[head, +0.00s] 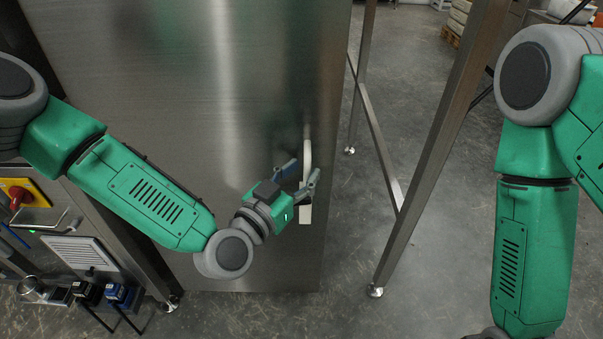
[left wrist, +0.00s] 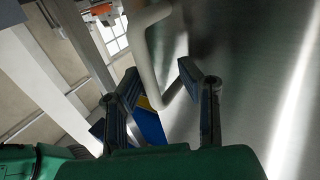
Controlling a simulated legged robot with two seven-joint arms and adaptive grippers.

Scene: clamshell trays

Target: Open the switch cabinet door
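The switch cabinet door (head: 180,80) is a tall brushed-steel panel filling the left and middle of the head view; it looks shut. Its pale vertical handle (head: 307,150) is near the door's right edge. My left gripper (head: 300,175) is at the handle with its fingers open. In the left wrist view the handle (left wrist: 146,60) passes between the spread fingers of my left gripper (left wrist: 160,90), and neither finger clearly touches it. My right arm hangs at the right of the head view; its gripper is out of the frame.
A steel frame with legs (head: 430,150) stands to the right of the cabinet. A red rotary switch on a yellow plate (head: 20,193) and small devices (head: 118,293) are at the lower left. Bare grey floor (head: 350,260) lies between the cabinet and the frame.

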